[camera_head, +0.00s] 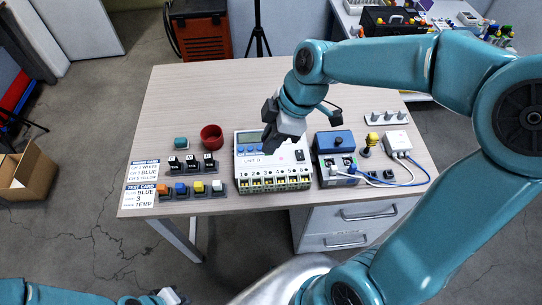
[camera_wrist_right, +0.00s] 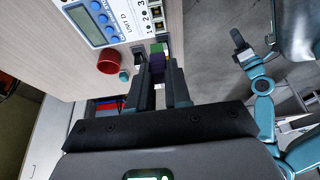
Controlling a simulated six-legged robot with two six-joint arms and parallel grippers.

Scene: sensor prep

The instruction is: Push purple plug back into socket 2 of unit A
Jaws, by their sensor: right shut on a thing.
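My right gripper (camera_head: 270,122) is above the white unit (camera_head: 243,180) in the head view. In the wrist view the right gripper (camera_wrist_right: 164,78) is shut on a purple plug (camera_wrist_right: 157,65), with a green part (camera_wrist_right: 156,47) at its far end. The unit also shows in the wrist view (camera_wrist_right: 112,20), with a label that looks like UNIT D and numbered sockets at its edge. The plug looks apart from the sockets. The plug is hidden in the head view. My left gripper (camera_head: 168,296) is at the bottom edge, its jaws unclear.
A red cup (camera_head: 211,137) and several small dark blocks with coloured tops stand left of the unit. Instruction cards (camera_head: 141,184) lie at the left edge. A blue box (camera_head: 334,142) and a white box with cables (camera_head: 397,141) stand right. The back left of the desk (camera_head: 190,90) is clear.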

